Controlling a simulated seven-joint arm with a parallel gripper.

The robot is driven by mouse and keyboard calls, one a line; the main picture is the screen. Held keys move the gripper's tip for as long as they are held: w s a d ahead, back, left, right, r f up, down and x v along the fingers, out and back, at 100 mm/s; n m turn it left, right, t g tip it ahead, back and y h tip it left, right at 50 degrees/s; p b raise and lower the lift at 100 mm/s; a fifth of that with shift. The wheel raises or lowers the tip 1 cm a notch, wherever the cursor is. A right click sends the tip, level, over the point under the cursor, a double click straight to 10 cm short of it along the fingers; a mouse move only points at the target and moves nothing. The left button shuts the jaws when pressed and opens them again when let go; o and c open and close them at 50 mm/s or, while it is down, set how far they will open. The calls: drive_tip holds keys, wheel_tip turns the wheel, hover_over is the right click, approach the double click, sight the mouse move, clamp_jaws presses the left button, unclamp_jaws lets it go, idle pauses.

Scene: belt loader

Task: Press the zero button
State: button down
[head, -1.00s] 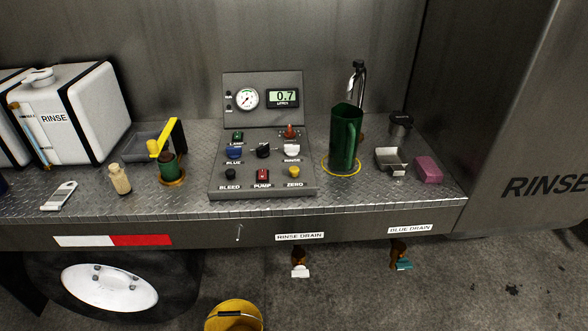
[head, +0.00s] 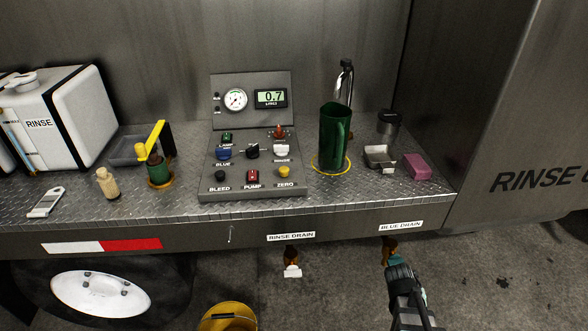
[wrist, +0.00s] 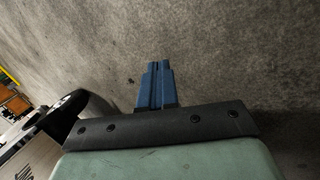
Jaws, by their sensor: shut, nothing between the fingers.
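The zero button (head: 284,173) is a yellow knob at the lower right of the grey control panel (head: 208,190), above the label ZERO. The panel's display (head: 270,98) reads 0.7. My gripper (head: 398,262) is at the lower right of the head view, in front of the deck edge and well away from the button. In the wrist view its blue fingers (wrist: 157,84) are together and empty, over bare grey floor.
The red pump button (head: 252,175) and black bleed button (head: 220,175) are left of the zero button. A green jug (head: 333,140) stands right of the panel. The blue drain tap (head: 388,246) is partly hidden behind my gripper. A yellow bucket (head: 228,317) is below.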

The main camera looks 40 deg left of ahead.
drive_tip(key=w+a+r+n+t, duration=0.1)
drive_tip(key=w+a+r+t, duration=0.3)
drive_tip(key=a+r, duration=0.85)
wheel_tip(320, 180, up, 33)
drive_tip(key=n+t+y, duration=0.2)
drive_tip(key=t+y, duration=0.1)
drive_tip(key=y, duration=0.1)
hover_over(281, 170)
drive_tip(key=shift+f, duration=4.35)
drive_tip(key=shift+f, duration=0.1)
drive_tip(key=shift+f, duration=0.35)
